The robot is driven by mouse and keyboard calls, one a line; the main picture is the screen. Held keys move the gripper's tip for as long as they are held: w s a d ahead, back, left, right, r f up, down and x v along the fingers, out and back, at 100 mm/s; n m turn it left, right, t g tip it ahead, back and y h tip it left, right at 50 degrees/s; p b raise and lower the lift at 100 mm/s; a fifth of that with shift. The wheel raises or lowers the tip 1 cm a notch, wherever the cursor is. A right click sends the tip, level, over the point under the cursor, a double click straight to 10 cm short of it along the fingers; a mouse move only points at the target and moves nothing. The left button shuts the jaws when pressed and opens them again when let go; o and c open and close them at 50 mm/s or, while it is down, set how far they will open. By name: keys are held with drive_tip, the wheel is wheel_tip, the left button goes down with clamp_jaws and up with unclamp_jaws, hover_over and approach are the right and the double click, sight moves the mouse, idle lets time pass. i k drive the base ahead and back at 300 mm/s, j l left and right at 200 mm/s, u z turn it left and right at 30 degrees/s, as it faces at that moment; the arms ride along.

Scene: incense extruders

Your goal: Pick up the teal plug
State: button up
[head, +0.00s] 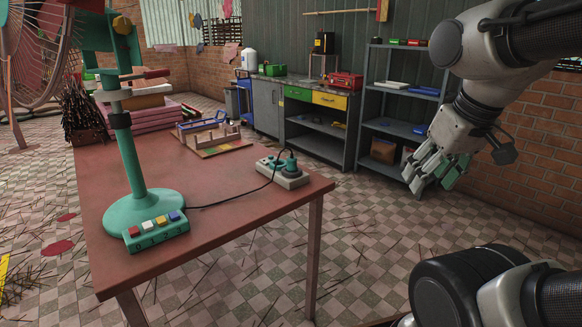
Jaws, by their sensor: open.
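The teal plug (290,165) stands in a grey power strip (271,167) near the right corner of the red table (210,217). A black cord (240,197) runs from the plug across the tabletop to the teal machine stand. My gripper (427,177) is open and empty. It hangs to the right of the table, well apart from the plug, with its fingers pointing down and left.
The teal stand (135,190), with a box of coloured buttons (154,231) at its base, is at the table's left. A wooden rack (210,134) sits behind the power strip. Shelves (400,103) stand along the back wall. Incense sticks lie on the floor.

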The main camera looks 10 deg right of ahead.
sight(292, 167)
drive_tip(key=i+l+u, duration=0.15)
drive_tip(key=i+l, duration=0.2)
drive_tip(key=i, duration=0.2)
drive_tip(key=i+l+u, duration=0.15)
drive_tip(key=i+l, duration=0.2)
drive_tip(key=i, duration=0.15)
